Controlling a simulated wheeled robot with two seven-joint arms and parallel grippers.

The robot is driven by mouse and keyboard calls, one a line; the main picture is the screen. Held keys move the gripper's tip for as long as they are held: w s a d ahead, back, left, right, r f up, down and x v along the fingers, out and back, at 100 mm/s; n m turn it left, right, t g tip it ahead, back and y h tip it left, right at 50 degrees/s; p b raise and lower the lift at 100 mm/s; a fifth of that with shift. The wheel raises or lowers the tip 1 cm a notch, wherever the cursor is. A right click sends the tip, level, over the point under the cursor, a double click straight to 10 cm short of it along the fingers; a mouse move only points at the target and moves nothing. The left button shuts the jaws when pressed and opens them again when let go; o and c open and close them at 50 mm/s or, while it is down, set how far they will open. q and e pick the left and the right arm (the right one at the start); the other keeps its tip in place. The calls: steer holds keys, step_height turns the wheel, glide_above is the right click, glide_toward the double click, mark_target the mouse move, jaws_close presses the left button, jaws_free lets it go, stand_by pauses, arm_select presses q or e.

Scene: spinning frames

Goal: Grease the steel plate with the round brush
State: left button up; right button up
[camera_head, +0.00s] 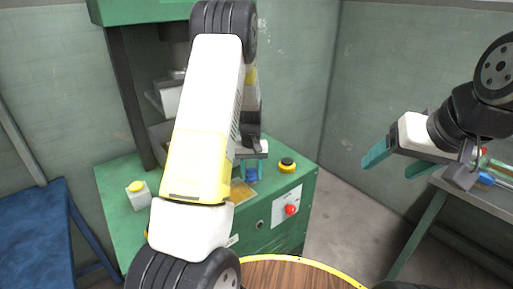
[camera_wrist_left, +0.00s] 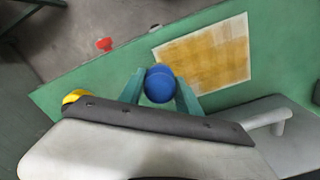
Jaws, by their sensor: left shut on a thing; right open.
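My left gripper (camera_wrist_left: 160,92) is shut on the round brush (camera_wrist_left: 160,83), whose blue round end shows between the teal fingers. In the head view the blue brush (camera_head: 251,174) shows below my left gripper, over the green machine top. The steel plate (camera_wrist_left: 238,28) is a pale square with a streaky amber coat over most of it, lying beside the brush. In the head view my left arm hides most of the plate (camera_head: 240,192). I cannot tell whether the brush touches it. My right gripper (camera_head: 394,162) is open and empty, in the air at the right.
The green machine (camera_head: 270,190) has a red button (camera_head: 291,210), a black-and-yellow button (camera_head: 287,165) and a white box with a yellow button (camera_head: 138,195). A blue table (camera_head: 35,230) stands left, a bench (camera_head: 455,195) right. A round wooden top (camera_head: 290,275) is at the bottom.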

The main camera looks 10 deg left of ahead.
mark_target(252, 168)
arm_select(q)
steer(key=shift+r, duration=2.6)
